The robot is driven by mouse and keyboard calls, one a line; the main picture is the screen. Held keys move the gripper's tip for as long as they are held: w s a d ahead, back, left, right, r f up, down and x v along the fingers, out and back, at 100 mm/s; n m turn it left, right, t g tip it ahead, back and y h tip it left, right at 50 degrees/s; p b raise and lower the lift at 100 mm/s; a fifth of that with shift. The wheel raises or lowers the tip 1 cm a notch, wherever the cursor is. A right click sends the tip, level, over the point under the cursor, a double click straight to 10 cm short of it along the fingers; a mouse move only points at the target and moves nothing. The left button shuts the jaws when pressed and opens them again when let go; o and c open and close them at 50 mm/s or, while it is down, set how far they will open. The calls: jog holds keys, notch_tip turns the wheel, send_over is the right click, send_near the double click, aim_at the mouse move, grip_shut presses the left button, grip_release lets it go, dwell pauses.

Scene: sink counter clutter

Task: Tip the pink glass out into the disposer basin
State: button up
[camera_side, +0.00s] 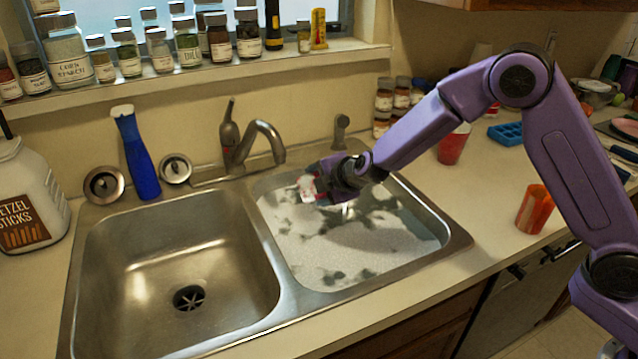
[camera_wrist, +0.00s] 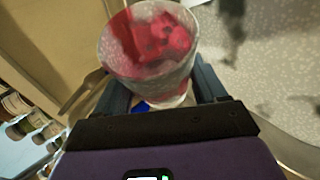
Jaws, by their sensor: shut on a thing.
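My gripper (camera_side: 318,188) is over the right basin (camera_side: 440,225), near its back left side and to the right of the faucet. It is shut on a clear glass with red-pink pieces in it; the glass (camera_side: 308,188) looks small and pale in the side view. In the wrist view, the glass (camera_wrist: 148,68) sits between the two fingers (camera_wrist: 160,92), with red pieces visible inside. Its exact tilt is hard to tell. The right basin is covered with white, foamy-looking patches. The left basin (camera_side: 150,260) is bare metal with a dark, slotted drain (camera_side: 188,298).
The faucet (camera_side: 262,140) stands behind the divider. A blue brush (camera_side: 137,160) and two strainers (camera_side: 103,185) (camera_side: 176,168) are behind the left basin, beside a pretzel jar (camera_side: 30,205). A red cup (camera_side: 454,145), orange glass (camera_side: 534,209) and blue tray (camera_side: 507,133) are on the right counter.

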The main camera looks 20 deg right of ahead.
jog(key=shift+d, duration=0.15)
jog(key=shift+d+f+m+t+y, duration=0.2)
jog(key=shift+f+m+t+y, duration=0.1)
jog(key=shift+m+y, duration=0.3)
jog(key=shift+a, duration=0.1)
dwell(0.3)
jog(key=shift+a+r, duration=0.1)
jog(key=shift+r, duration=0.05)
dwell(0.4)
